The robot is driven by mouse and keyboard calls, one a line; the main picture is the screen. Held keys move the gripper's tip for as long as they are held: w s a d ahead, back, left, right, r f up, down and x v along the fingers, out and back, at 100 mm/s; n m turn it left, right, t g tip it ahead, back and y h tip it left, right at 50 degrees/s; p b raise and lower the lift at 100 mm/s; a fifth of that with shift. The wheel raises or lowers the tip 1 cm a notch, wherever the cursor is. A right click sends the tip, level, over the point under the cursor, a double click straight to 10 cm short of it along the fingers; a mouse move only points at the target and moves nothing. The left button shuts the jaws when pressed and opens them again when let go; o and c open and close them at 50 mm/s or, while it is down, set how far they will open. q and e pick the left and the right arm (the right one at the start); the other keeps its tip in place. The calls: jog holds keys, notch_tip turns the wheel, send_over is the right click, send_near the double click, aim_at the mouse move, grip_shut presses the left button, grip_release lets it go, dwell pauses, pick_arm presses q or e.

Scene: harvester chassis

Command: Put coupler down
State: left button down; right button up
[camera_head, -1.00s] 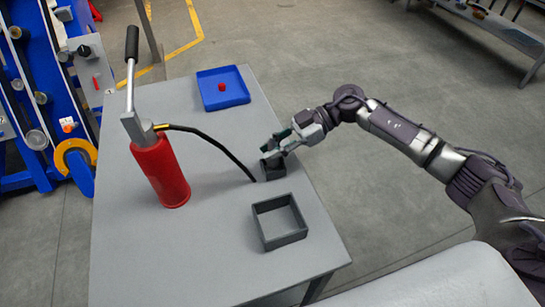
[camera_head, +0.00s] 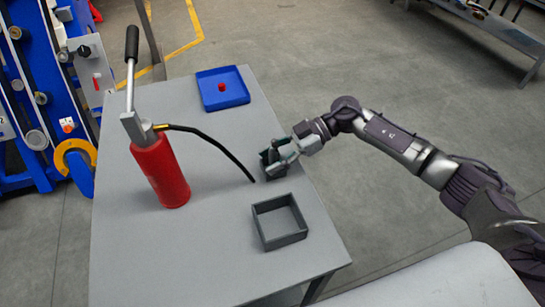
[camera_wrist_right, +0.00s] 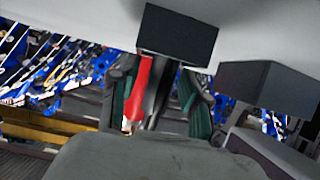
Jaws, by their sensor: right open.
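My right gripper (camera_head: 278,157) is open at the right edge of the grey table (camera_head: 190,260), close to a small dark box (camera_head: 273,172) that it partly covers. In the right wrist view the fingers (camera_wrist_right: 160,100) stand apart, with the small box (camera_wrist_right: 178,36) just above them in the picture. A red shape and a dark shape show between the fingers; I cannot tell whether they are behind. I cannot make out the coupler for certain. A black hose (camera_head: 215,142) runs from the red hand pump (camera_head: 160,172) and ends on the table left of the gripper.
A square open dark box (camera_head: 280,240) stands at the table's right front. A blue tray (camera_head: 240,98) with a small red piece (camera_head: 222,87) lies at the back. The table's front left is clear. Blue machinery (camera_head: 35,90) stands at the far left.

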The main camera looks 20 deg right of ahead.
jog(key=b+v, duration=0.1)
jog(key=v, duration=1.1)
